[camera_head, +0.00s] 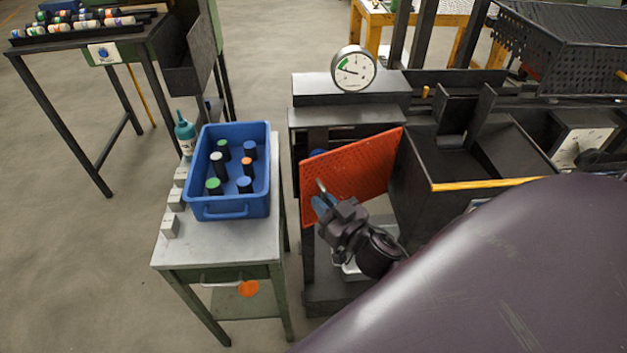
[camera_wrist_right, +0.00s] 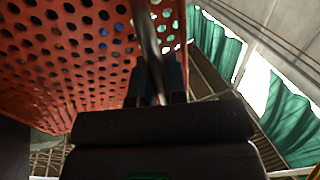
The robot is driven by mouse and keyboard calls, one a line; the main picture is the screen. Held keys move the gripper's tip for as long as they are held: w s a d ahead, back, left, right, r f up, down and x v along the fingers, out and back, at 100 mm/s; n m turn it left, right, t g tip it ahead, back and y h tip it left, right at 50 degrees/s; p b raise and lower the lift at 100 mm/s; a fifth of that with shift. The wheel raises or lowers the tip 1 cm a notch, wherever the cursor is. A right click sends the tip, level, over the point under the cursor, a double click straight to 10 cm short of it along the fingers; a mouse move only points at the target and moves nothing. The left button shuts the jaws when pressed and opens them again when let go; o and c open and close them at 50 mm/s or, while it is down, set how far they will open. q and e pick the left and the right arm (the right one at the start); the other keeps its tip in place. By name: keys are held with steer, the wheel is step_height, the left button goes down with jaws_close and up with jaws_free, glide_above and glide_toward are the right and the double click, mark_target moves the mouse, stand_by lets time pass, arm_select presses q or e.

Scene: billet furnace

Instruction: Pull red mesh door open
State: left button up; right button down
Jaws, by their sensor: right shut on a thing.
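The red mesh door (camera_head: 358,163) stands swung out from the dark machine, at an angle to its front, left of the dark box with the yellow edge. In the right wrist view the perforated red panel (camera_wrist_right: 65,60) fills the upper left. My right gripper (camera_head: 321,200) is at the door's lower left part, shut on the metal door handle (camera_head: 321,186). The handle also shows as a dark bar (camera_wrist_right: 148,45) between the fingers in the right wrist view. The fingertips are partly hidden by the handle there. My left gripper is not in view.
A grey-topped cart (camera_head: 215,243) with a blue bin (camera_head: 232,207) of several capped cylinders stands left of the door, with a gap between. A round gauge (camera_head: 353,69) sits on the machine behind the door. A dark table (camera_head: 75,43) stands far left; open floor lies between.

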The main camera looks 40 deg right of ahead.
arm_select(q)
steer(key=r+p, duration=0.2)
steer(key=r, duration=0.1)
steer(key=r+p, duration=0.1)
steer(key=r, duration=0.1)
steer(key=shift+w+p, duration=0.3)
steer(key=shift+p, duration=0.05)
arm_select(e)
steer(key=s+d+n+g+y, duration=0.4)
steer(key=s+d+n+y, duration=0.1)
steer(key=s, duration=0.5)
steer(key=s+d+n+g+y, duration=0.4)
steer(key=s+d+n+y, duration=0.2)
steer(key=s+y, duration=0.3)
steer(key=shift+s+d, duration=0.35)
steer(key=shift+d, duration=0.1)
steer(key=c, duration=1.2)
jaws_free()
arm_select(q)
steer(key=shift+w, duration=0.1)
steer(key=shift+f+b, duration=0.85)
arm_select(e)
steer(key=v, duration=1)
steer(key=shift+d, duration=0.45)
steer(key=shift+s+f, duration=0.2)
